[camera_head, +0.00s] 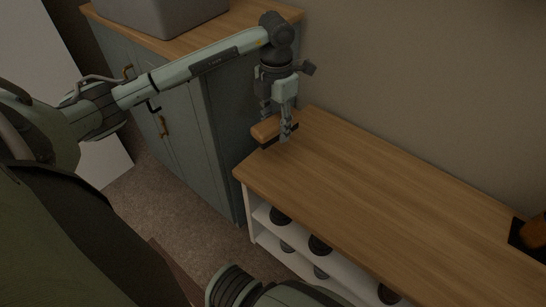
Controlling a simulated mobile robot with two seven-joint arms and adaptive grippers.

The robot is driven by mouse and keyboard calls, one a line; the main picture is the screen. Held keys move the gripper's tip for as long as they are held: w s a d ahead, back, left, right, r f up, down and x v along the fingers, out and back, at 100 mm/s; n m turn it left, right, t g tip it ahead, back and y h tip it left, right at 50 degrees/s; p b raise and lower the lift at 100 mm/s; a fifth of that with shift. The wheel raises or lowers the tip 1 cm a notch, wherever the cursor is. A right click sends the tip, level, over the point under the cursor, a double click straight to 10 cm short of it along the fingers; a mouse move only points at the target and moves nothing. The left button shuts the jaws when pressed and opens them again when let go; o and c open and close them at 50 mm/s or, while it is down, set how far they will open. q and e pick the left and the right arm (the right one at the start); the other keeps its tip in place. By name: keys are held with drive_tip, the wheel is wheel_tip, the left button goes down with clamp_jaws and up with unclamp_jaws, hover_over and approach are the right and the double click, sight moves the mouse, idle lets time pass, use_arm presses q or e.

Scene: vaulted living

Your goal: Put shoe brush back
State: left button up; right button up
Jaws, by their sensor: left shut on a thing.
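The shoe brush (267,129) has a light wooden back with dark bristles below. My left gripper (279,133) points down and is shut on the brush, near the left end of the wooden bench top (345,185). The fingers cover part of the brush. I cannot tell whether the bristles touch the bench top or hang just above it. Part of my right arm shows at the bottom of the view, but its gripper is not in view.
A grey-green cabinet (190,115) with a wooden top stands left of the bench, with a grey box (165,15) on it. Shoes (320,245) sit on the white shelf below the bench top. A dark item with an orange-brown part (530,235) lies at the right end. The bench's middle is clear.

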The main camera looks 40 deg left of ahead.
use_arm(q)
drive_tip(key=shift+a+f+n, duration=0.25)
drive_tip(key=shift+a+n, duration=0.1)
drive_tip(key=shift+n, duration=0.25)
drive_tip(key=shift+s+a+f+n, duration=0.1)
drive_tip(key=shift+f+n, duration=0.2)
drive_tip(key=shift+f, duration=0.05)
hover_over(273, 162)
wheel_tip(273, 162, down, 5)
drive_tip(key=shift+a+f, duration=0.1)
drive_tip(key=shift+f, duration=0.1)
wheel_tip(273, 162, down, 4)
drive_tip(key=shift+r, duration=0.15)
use_arm(e)
drive_tip(key=shift+r, duration=0.55)
use_arm(q)
drive_tip(key=shift+f, duration=0.25)
drive_tip(key=o, duration=1.1)
use_arm(e)
drive_tip(key=shift+r, duration=0.25)
